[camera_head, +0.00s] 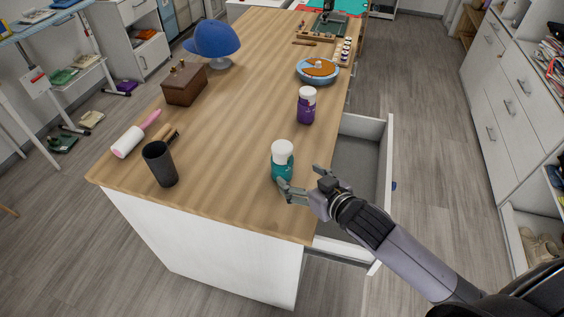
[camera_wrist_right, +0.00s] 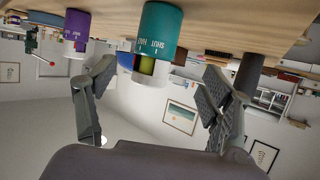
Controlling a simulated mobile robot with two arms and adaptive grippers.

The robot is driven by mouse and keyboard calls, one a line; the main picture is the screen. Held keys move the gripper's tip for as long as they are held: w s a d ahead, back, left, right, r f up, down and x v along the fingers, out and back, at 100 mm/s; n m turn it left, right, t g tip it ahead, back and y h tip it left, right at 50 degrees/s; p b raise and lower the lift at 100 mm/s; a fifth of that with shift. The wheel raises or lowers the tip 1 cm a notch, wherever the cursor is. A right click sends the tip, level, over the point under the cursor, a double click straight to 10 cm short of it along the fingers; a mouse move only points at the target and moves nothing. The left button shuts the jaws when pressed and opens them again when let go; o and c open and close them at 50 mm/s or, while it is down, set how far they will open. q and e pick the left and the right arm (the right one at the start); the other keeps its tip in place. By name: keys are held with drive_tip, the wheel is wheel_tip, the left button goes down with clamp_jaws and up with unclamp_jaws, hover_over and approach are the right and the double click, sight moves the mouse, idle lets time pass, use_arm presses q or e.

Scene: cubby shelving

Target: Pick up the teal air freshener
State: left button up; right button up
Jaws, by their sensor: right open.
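The teal air freshener (camera_head: 283,170) stands upright on the wooden counter near its front right corner, with a white cap on top. My right gripper (camera_head: 300,181) is open beside it, at its lower right in the head view, with the fingers pointing towards it. In the right wrist view, which looks upside down, the teal air freshener (camera_wrist_right: 160,32) hangs from the top edge. There it lies between the directions of the two spread fingers of the right gripper (camera_wrist_right: 156,92), beyond their tips. Nothing is held. My left gripper is not in view.
A purple canister (camera_head: 306,106) stands behind the teal one on the counter (camera_head: 230,150). A black cup (camera_head: 160,165), lint roller (camera_head: 130,139), wooden box (camera_head: 184,85), blue cap (camera_head: 212,40) and blue dish (camera_head: 318,70) also stand there. An open drawer (camera_head: 388,150) juts out at right.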

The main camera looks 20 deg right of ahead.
sight(288, 167)
drive_tip(key=x, duration=0.3)
drive_tip(key=shift+w+d+f, duration=0.1)
drive_tip(key=shift+w+d, duration=0.1)
drive_tip(key=shift+w, duration=0.05)
drive_tip(key=shift+p+x, duration=0.35)
drive_tip(key=shift+x, duration=0.6)
drive_tip(key=shift+w+f, duration=0.15)
drive_tip(key=shift+w+a, duration=0.1)
drive_tip(key=shift+w, duration=0.05)
drive_tip(key=shift+w+a+f+p, duration=0.1)
drive_tip(key=shift+w+p, duration=0.2)
drive_tip(key=shift+w, duration=0.05)
drive_tip(key=x, duration=0.3)
drive_tip(key=shift+w+f+p, duration=0.1)
drive_tip(key=shift+p, duration=0.3)
drive_tip(key=shift+w+a+f, duration=0.1)
drive_tip(key=shift+w+f, duration=0.15)
drive_tip(key=shift+w, duration=0.15)
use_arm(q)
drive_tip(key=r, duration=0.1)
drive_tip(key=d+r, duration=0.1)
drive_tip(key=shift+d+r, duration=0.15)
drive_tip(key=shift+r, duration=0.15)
use_arm(e)
drive_tip(key=shift+c, duration=0.3)
